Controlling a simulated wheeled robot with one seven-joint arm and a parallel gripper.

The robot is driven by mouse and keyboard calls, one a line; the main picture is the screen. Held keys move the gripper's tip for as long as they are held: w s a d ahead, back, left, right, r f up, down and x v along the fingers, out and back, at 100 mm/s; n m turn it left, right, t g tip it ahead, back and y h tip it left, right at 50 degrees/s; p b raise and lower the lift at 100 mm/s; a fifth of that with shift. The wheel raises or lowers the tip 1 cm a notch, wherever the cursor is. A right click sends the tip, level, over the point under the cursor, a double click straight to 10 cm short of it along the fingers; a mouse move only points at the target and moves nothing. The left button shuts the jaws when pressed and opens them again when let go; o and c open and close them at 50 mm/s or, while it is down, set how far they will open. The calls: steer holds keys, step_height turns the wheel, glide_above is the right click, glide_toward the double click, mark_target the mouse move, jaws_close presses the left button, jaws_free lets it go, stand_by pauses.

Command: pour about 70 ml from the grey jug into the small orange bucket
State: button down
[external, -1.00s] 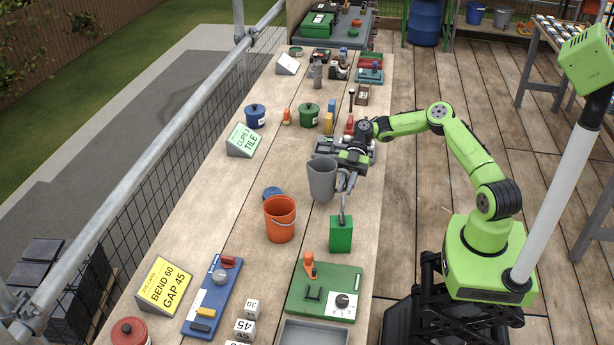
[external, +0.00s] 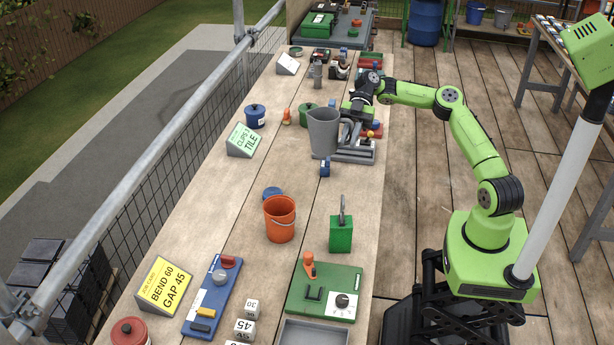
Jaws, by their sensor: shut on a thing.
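The grey jug (external: 324,132) is in my gripper (external: 347,122), farther along the bench than the bucket. My gripper is on the jug's right side, where its handle is, and the fingertips are partly hidden. The jug looks upright and hides part of the green pot behind it. I cannot tell whether it touches the bench. The small orange bucket (external: 279,219) stands upright on the bench, nearer the camera and to the left of the jug. The contents of both are not visible.
A blue lid (external: 272,193) lies behind the bucket. A small blue item (external: 325,168) is just in front of the jug. A green tip card (external: 242,140) stands left. The bench between jug and bucket is mostly clear.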

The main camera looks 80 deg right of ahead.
step_height(320, 180, up, 7)
steer(key=w+a+f+m+t+h+b, duration=0.1)
steer(key=w+a+f+m+t+b, duration=0.2)
steer(key=a, duration=0.9)
steer(key=w+a+f+m+t+h+b, duration=0.15)
steer(key=w+a+f+b, duration=0.35)
steer(key=a, duration=0.6)
steer(key=a+r+m+t+h+b, duration=0.35)
steer(key=a+r, duration=0.45)
steer(key=a, duration=0.3)
steer(key=shift+m+t+y, duration=0.3)
steer(key=shift+m+t, duration=0.1)
steer(key=shift+m, duration=0.1)
steer(key=f, duration=2.3)
steer(key=shift+w+d+f+p, duration=0.15)
steer(key=shift+w+f+p, duration=0.1)
steer(key=shift+w+p, duration=0.1)
